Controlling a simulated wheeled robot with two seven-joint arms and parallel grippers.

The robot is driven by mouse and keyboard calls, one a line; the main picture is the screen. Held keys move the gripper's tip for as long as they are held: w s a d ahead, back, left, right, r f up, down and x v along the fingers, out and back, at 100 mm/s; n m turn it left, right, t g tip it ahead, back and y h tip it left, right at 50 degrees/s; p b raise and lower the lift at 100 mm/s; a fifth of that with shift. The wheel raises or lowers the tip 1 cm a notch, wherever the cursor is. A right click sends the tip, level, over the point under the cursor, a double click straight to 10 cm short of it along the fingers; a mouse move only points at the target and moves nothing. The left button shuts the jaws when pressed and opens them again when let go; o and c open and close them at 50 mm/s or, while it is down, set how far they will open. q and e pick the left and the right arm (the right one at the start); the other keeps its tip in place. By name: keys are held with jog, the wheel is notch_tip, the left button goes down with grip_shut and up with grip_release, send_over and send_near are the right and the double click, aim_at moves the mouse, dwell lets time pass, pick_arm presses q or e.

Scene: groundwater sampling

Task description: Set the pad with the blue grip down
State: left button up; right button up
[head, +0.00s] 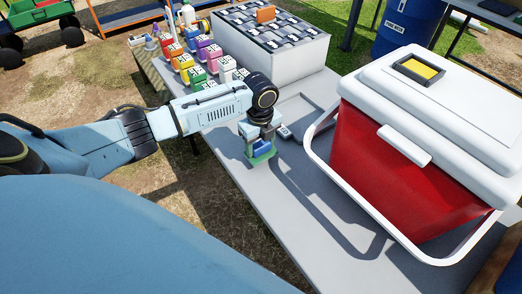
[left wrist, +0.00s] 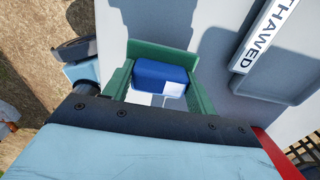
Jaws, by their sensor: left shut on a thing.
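My left gripper (head: 261,147) points down over the near-left part of the grey table (head: 262,190). It is shut on the pad with the blue grip (head: 262,145). In the left wrist view, the blue grip (left wrist: 160,75) sits between the green sides at the jaws (left wrist: 160,95), with a green strip behind it. A small white patch shows on the grip's near side. The pad's underside is hidden, and I cannot tell whether it touches the table. My right gripper is not in view.
A shallow grey tray (head: 312,108) lies just beyond the gripper; a label reading THAWED (left wrist: 268,35) shows there. A red cooler (head: 390,165) with a white lid stands right. The near table is bare.

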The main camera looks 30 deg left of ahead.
aim_at(260, 150)
pick_arm(q)
notch_tip(260, 150, down, 3)
jog(key=shift+r+b, duration=0.15)
jog(key=shift+b, duration=0.15)
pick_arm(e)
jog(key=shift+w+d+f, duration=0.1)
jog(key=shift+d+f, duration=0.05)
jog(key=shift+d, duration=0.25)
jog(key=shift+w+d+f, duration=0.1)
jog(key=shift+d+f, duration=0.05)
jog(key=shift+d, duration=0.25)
pick_arm(q)
jog(key=o, duration=1)
jog(key=shift+f, duration=0.2)
jog(key=shift+c, duration=0.2)
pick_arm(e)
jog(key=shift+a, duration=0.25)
pick_arm(q)
notch_tip(260, 150, up, 12)
jog(key=p, duration=0.2)
jog(key=shift+r+p, duration=0.2)
jog(key=shift+p, duration=0.15)
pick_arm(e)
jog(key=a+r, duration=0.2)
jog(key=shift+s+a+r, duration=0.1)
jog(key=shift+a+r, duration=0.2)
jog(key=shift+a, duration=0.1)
